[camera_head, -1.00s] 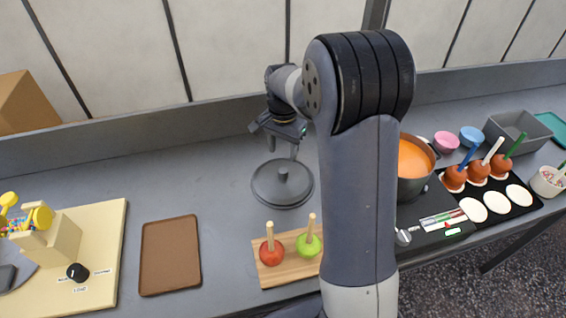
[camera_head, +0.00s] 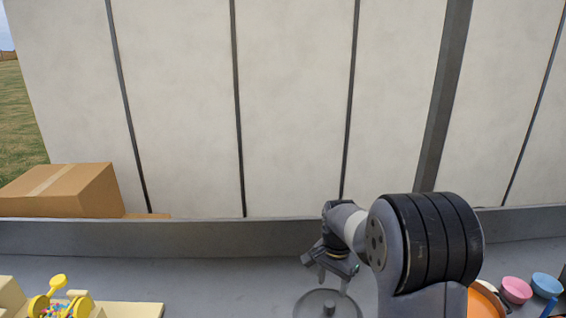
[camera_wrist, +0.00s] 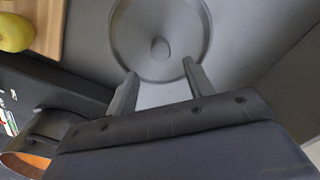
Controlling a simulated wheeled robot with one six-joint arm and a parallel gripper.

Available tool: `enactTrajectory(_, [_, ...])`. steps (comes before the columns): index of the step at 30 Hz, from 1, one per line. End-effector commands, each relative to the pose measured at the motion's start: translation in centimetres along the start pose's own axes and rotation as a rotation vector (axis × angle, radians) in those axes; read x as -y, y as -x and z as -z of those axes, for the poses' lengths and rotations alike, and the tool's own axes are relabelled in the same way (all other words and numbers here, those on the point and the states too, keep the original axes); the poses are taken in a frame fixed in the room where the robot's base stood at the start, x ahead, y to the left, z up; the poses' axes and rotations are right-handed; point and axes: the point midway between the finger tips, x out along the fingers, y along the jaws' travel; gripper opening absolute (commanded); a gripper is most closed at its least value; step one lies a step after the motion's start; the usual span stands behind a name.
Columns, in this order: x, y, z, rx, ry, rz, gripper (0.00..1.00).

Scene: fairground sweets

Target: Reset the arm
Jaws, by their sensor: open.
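My gripper (camera_head: 334,280) is open and empty. In the head view it hangs above the grey counter, just over a round grey lid (camera_head: 312,309) with a knob. In the wrist view, the two fingers of my gripper (camera_wrist: 158,75) are spread apart, and the lid (camera_wrist: 185,18) lies beyond the fingertips with its knob between and ahead of them. The fingers hold nothing. I cannot tell the exact height of the fingertips over the lid.
At right are an orange-filled pot (camera_head: 484,302), a pink bowl (camera_head: 516,290) and a blue bowl (camera_head: 546,285). A green apple (camera_wrist: 14,33) shows in the wrist view.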

Motion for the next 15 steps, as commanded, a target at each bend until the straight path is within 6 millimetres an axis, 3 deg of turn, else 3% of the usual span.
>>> enactTrajectory(12, [-0.1, -8.5, -0.1, 0.004, 0.000, -0.004, 0.50])
enactTrajectory(15, [0.1, -7.1, 0.1, -0.004, 0.000, 0.004, 0.50])
